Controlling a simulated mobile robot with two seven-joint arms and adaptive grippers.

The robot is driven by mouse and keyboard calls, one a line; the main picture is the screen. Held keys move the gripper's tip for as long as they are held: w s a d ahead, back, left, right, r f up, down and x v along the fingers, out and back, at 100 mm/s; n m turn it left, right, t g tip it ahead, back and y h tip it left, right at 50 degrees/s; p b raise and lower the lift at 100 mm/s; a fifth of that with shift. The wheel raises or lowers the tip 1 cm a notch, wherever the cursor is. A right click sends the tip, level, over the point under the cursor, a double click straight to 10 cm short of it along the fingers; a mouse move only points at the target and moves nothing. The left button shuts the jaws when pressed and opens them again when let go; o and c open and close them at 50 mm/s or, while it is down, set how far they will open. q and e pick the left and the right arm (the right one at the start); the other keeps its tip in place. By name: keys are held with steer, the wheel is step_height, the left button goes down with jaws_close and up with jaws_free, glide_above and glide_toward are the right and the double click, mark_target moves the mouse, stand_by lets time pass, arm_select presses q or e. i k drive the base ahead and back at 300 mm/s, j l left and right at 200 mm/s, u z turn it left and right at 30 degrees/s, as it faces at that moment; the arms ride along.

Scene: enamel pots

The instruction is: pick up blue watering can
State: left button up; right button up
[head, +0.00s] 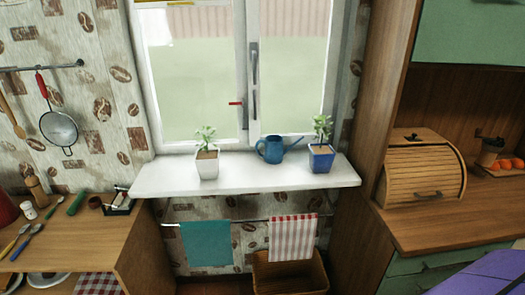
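The blue watering can (271,149) stands upright on the white windowsill (245,181), near the window. Its spout points to the right and its handle is on the left. It stands between a plant in a white pot (206,164) on its left and a plant in a blue pot (321,160) on its right. The spout tip comes close to the blue pot; I cannot tell whether they touch. Neither of my grippers shows in the head view.
A teal towel (206,244) and a striped towel (293,237) hang on a rail below the sill. A wicker basket (290,274) is under them. A wooden counter (88,235) stands left, a bread box (427,170) right. The sill's front strip is clear.

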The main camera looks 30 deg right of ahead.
mark_target(274, 152)
steer(key=z, duration=1)
steer(key=i+j+z, duration=0.5)
steer(key=i+j, duration=0.3)
steer(key=i, duration=0.15)
